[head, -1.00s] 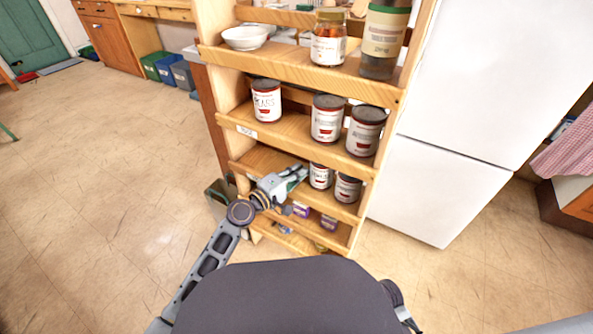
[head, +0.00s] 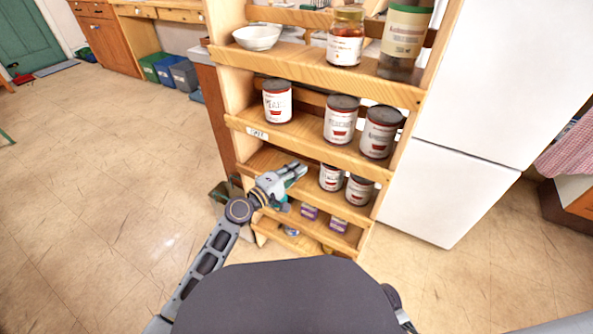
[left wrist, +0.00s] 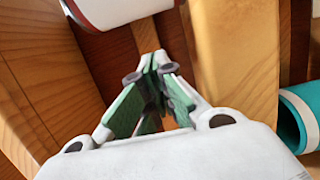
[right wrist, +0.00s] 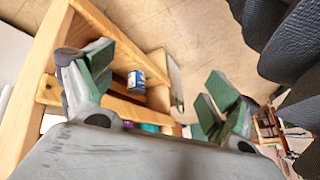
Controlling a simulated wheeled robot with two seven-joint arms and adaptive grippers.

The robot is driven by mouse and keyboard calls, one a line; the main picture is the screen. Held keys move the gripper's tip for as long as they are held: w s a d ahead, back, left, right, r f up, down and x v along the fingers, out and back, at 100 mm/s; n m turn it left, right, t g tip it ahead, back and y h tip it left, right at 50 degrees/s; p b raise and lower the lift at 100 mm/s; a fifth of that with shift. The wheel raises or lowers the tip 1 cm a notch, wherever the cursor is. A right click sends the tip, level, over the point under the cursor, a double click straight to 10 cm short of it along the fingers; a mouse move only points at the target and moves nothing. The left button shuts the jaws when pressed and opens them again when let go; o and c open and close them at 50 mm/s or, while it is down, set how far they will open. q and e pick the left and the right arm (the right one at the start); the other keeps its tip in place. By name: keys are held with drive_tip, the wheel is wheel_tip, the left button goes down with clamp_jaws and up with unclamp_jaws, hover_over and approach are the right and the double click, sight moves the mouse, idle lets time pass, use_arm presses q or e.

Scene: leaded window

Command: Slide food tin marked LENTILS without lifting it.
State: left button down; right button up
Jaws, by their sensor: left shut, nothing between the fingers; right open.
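Several white-labelled tins with red marks stand upright on the shelf unit; their lettering is too blurred for me to pick out LENTILS. A left tin (head: 277,101), a middle tin (head: 341,119) and a right tin (head: 379,133) stand on one shelf. Two more, a left lower tin (head: 331,178) and a right lower tin (head: 358,190), stand on the shelf below. My left gripper (head: 302,169) is shut and empty at that lower shelf, left of its tins and apart from them. In the left wrist view a tin (left wrist: 118,8) shows beyond the shut fingers. My right gripper (right wrist: 148,78) is open and empty.
The wooden shelf unit (head: 320,72) has front rails. A bowl (head: 257,37), a jar (head: 346,38) and a large container (head: 404,38) stand on top. Small purple boxes (head: 338,225) sit at the bottom. A white fridge (head: 480,110) stands right.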

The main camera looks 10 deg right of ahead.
use_arm(q)
drive_tip(key=shift+s+a, duration=0.45)
drive_tip(key=shift+s, duration=0.1)
drive_tip(key=v, duration=0.8)
drive_tip(key=shift+a+p, duration=0.2)
drive_tip(key=shift+p, duration=0.1)
use_arm(e)
drive_tip(key=shift+d+r, duration=0.2)
drive_tip(key=shift+r, duration=0.6)
use_arm(q)
drive_tip(key=shift+s, duration=0.1)
use_arm(e)
drive_tip(key=shift+s+f, duration=0.15)
